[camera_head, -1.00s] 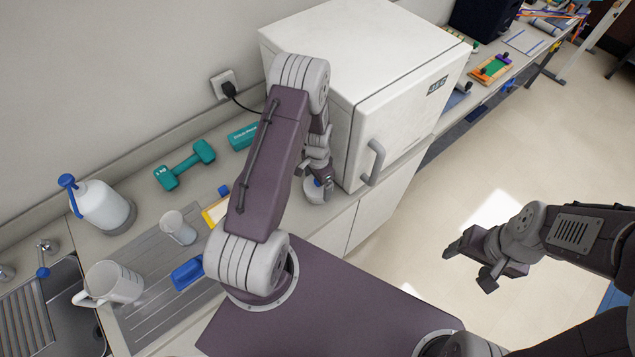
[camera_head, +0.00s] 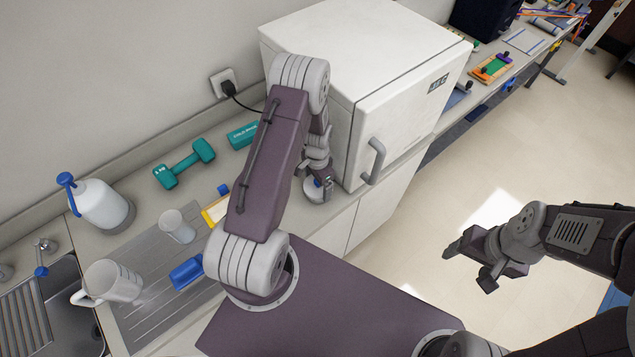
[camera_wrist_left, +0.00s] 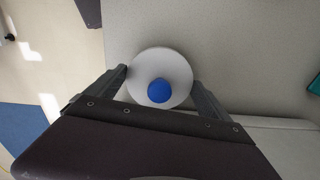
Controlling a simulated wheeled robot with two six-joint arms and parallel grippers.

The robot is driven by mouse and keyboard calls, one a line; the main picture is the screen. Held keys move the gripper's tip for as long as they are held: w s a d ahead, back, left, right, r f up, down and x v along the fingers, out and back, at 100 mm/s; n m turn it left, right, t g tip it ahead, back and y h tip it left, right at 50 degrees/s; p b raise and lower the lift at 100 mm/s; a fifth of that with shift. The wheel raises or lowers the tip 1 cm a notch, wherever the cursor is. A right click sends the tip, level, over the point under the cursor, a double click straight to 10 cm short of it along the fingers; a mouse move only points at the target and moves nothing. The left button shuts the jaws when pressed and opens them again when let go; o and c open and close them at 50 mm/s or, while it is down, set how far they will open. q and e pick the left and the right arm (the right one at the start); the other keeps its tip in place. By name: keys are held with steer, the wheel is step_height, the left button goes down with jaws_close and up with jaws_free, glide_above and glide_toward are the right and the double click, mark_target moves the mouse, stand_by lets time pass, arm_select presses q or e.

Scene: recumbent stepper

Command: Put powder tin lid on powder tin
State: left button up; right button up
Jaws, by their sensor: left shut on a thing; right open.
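My left gripper (camera_head: 318,183) points down over the counter in front of the white cabinet. In the left wrist view the left gripper (camera_wrist_left: 160,78) has its fingers on either side of a round white lid with a blue knob, the powder tin lid (camera_wrist_left: 177,68), and is shut on it. In the head view a small white round body (camera_head: 314,195) shows under the fingers, partly hidden by them. I cannot tell whether this is the lid alone or the powder tin with the lid over it. My right gripper (camera_head: 467,268) is open and empty above the floor.
A white cabinet (camera_head: 400,125) with a handle stands close beside the left gripper.

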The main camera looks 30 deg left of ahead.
arm_select(q)
steer(key=shift+f+b, duration=0.5)
steer(key=shift+f, duration=0.15)
stand_by(0.8)
steer(key=o, duration=1.8)
steer(key=shift+r, duration=0.15)
step_height(320, 180, up, 7)
steer(key=p, duration=0.5)
steer(key=shift+p, duration=0.3)
